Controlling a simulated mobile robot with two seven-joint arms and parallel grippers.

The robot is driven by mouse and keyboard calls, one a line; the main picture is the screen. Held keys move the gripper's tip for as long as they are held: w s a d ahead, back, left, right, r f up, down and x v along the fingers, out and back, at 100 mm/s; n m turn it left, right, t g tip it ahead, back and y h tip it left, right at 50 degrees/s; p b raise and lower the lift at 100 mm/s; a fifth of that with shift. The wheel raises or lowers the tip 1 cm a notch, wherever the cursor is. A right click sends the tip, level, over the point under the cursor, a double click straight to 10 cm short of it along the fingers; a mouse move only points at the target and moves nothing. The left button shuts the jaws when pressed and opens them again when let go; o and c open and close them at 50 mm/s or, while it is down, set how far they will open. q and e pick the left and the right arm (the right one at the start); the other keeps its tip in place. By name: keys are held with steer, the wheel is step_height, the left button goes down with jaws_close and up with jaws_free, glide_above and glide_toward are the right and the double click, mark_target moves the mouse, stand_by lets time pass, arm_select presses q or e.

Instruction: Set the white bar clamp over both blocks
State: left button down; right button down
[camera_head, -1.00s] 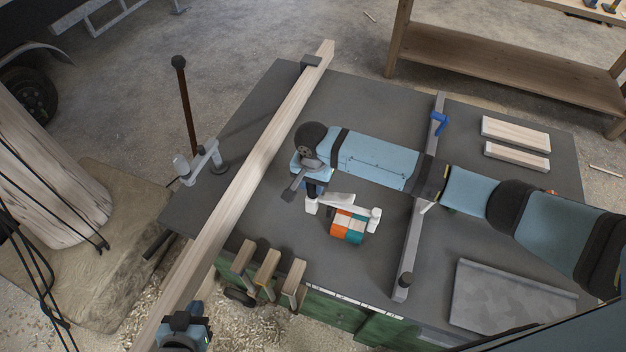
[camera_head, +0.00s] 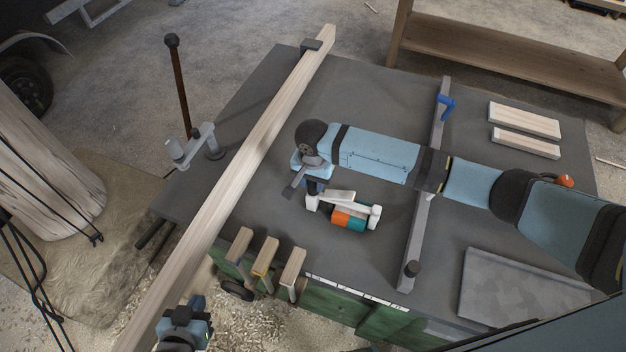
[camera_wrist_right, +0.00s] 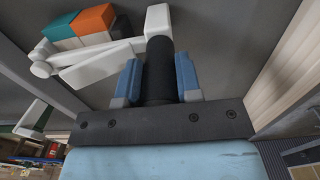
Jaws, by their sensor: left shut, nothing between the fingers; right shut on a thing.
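The white bar clamp (camera_head: 341,197) hangs from my right gripper (camera_head: 313,184), which is shut on its black handle. In the right wrist view my gripper (camera_wrist_right: 158,82) has its blue fingers on either side of that handle. Two blocks sit side by side on the grey table, an orange block (camera_head: 340,217) and a teal block (camera_head: 357,221). The clamp's bar hides their far part in the head view, and one white jaw end is at their right. I cannot tell whether the clamp touches them. My left gripper (camera_head: 186,318) is shut and empty beside the long wooden beam.
The long wooden beam (camera_head: 238,173) crosses the table's left side. A grey bar clamp with a blue handle (camera_head: 445,104) lies right of the blocks. Two pale boards (camera_head: 524,120) and a grey plate (camera_head: 520,293) lie further right. Several wooden-handled tools (camera_head: 266,258) hang at the front edge.

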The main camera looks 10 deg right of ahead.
steer(key=c, duration=0.7)
jaws_free()
steer(key=o, duration=0.5)
steer(key=shift+c, duration=0.2)
step_height(320, 180, up, 3)
steer(key=p, duration=0.3)
steer(key=shift+r+p, duration=0.2)
steer(key=shift+p, duration=0.2)
step_height(320, 180, up, 2)
steer(key=shift+r+p, duration=0.25)
steer(key=shift+p, duration=0.8)
steer(key=shift+r, duration=1.55)
